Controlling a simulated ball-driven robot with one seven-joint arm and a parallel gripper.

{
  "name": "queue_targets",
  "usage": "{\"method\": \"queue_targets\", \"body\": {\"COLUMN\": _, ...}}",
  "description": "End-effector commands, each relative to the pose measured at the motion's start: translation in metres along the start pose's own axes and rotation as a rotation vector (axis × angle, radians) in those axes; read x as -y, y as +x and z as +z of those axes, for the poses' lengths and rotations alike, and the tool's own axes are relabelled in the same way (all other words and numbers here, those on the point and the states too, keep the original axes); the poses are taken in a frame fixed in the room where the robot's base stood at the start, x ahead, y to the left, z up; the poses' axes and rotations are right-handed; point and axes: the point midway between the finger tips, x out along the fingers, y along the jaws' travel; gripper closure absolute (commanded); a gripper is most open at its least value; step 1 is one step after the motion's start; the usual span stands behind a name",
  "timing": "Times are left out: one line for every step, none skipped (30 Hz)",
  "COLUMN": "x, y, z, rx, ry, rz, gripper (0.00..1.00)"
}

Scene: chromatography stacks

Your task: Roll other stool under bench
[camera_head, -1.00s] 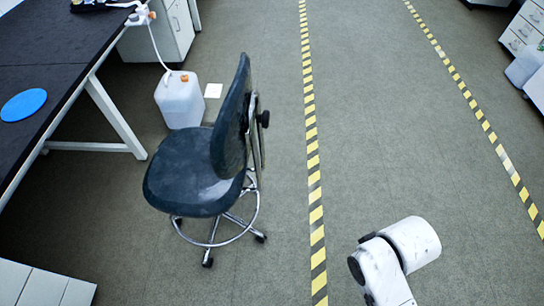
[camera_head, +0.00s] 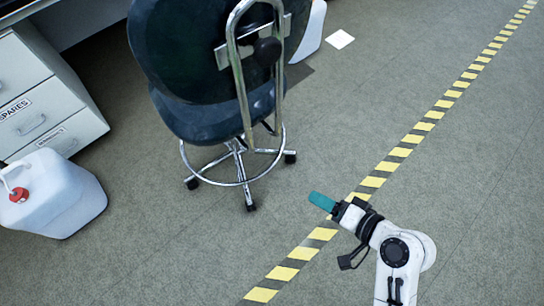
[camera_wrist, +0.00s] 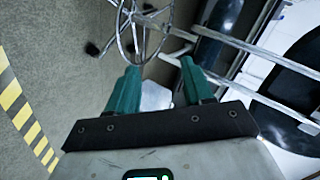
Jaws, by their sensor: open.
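A dark blue lab stool (camera_head: 205,50) with a backrest, chrome back frame, foot ring and castors stands on the floor in the head view, its back toward me. My gripper (camera_head: 322,203) is to the right of and nearer than the stool's base, apart from it in that view. In the wrist view my gripper (camera_wrist: 158,90) shows two teal fingers spread apart with nothing between them that I can tell is held. The stool's chrome ring and frame (camera_wrist: 140,25) show beyond the fingertips. Only a dark strip of the bench shows at the top left.
A white jerrycan (camera_head: 62,195) with a red cap stands on the floor at left, below a labelled drawer cabinet (camera_head: 45,95). Another white container (camera_head: 313,30) is partly behind the stool. A yellow-black floor stripe (camera_head: 390,165) runs diagonally; floor right of it is clear.

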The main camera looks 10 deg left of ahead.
Motion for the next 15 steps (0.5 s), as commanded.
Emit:
{"method": "queue_targets", "body": {"x": -0.015, "y": 0.024, "z": 0.004, "rx": -0.022, "ry": 0.031, "rz": -0.059, "gripper": 0.49}}
{"method": "queue_targets", "body": {"x": -0.015, "y": 0.033, "z": 0.003, "rx": -0.034, "ry": 0.053, "rz": -0.095, "gripper": 0.49}}
{"method": "queue_targets", "body": {"x": -0.016, "y": 0.043, "z": 0.002, "rx": -0.051, "ry": 0.082, "rz": -0.145, "gripper": 0.49}}
{"method": "queue_targets", "body": {"x": -0.016, "y": 0.051, "z": 0.001, "rx": -0.064, "ry": 0.105, "rz": -0.180, "gripper": 0.49}}
{"method": "queue_targets", "body": {"x": -0.017, "y": 0.058, "z": -0.001, "rx": -0.077, "ry": 0.129, "rz": -0.214, "gripper": 0.49}}
{"method": "queue_targets", "body": {"x": -0.018, "y": 0.067, "z": -0.002, "rx": -0.093, "ry": 0.160, "rz": -0.259, "gripper": 0.49}}
{"method": "queue_targets", "body": {"x": -0.018, "y": 0.072, "z": -0.004, "rx": -0.103, "ry": 0.184, "rz": -0.291, "gripper": 0.49}}
{"method": "queue_targets", "body": {"x": -0.018, "y": 0.078, "z": -0.005, "rx": -0.114, "ry": 0.207, "rz": -0.321, "gripper": 0.49}}
{"method": "queue_targets", "body": {"x": -0.019, "y": 0.084, "z": -0.007, "rx": -0.127, "ry": 0.236, "rz": -0.359, "gripper": 0.49}}
{"method": "queue_targets", "body": {"x": -0.019, "y": 0.088, "z": -0.009, "rx": -0.135, "ry": 0.257, "rz": -0.385, "gripper": 0.49}}
{"method": "queue_targets", "body": {"x": -0.019, "y": 0.091, "z": -0.010, "rx": -0.143, "ry": 0.277, "rz": -0.408, "gripper": 0.49}}
{"method": "queue_targets", "body": {"x": -0.020, "y": 0.095, "z": -0.012, "rx": -0.151, "ry": 0.302, "rz": -0.436, "gripper": 0.49}}
{"method": "queue_targets", "body": {"x": -0.020, "y": 0.098, "z": -0.013, "rx": -0.158, "ry": 0.318, "rz": -0.454, "gripper": 0.49}}
{"method": "queue_targets", "body": {"x": -0.019, "y": 0.100, "z": -0.014, "rx": -0.162, "ry": 0.333, "rz": -0.471, "gripper": 0.49}}
{"method": "queue_targets", "body": {"x": -0.019, "y": 0.102, "z": -0.016, "rx": -0.168, "ry": 0.348, "rz": -0.489, "gripper": 0.49}}
